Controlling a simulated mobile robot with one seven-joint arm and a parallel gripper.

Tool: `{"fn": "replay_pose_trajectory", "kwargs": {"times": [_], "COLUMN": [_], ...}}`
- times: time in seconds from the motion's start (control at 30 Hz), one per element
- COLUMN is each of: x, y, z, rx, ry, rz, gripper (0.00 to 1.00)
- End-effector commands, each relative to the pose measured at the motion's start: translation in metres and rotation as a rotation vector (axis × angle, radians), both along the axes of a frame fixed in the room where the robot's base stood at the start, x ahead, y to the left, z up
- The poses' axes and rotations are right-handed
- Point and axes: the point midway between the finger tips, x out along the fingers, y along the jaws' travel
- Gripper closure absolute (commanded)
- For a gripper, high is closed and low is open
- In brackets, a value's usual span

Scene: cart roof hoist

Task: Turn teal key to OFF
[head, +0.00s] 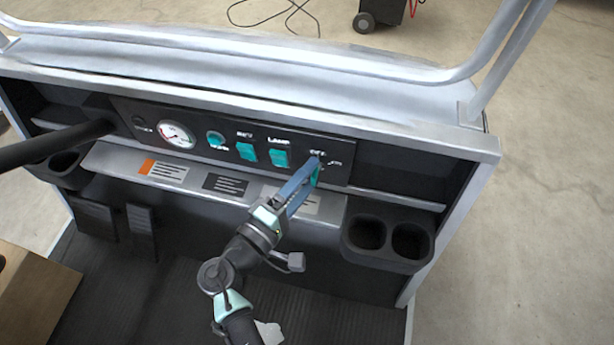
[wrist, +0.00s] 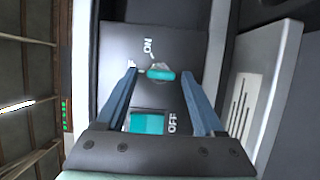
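The teal key (wrist: 161,74) is on the dark dashboard panel, between the two blue fingers of my gripper (wrist: 160,75) in the wrist view. Its grip lies crosswise in that view. The fingers are spread, with a gap on each side of the key. In the head view my gripper (head: 311,174) reaches the panel's right end and mostly hides the key. I cannot tell which mark the key points to.
Left of the key on the panel are the LAMP switch (head: 279,157), another teal rocker (head: 246,151), a round teal knob (head: 215,138) and a white gauge (head: 177,135). A label shelf (head: 152,185) runs below. A double cup holder (head: 388,243) is at lower right.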

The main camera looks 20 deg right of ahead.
Motion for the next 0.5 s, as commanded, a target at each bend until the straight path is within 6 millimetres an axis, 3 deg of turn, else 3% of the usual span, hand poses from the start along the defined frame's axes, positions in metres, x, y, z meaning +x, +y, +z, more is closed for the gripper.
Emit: {"fn": "replay_pose_trajectory", "kwargs": {"times": [0.27,0.5], "x": [-0.004,-0.033], "y": [0.007,0.043], "z": [0.0,0.0], "rx": [0.001,0.001], "ry": [0.001,0.001], "rz": [0.002,0.004], "gripper": [0.3,0.3]}}
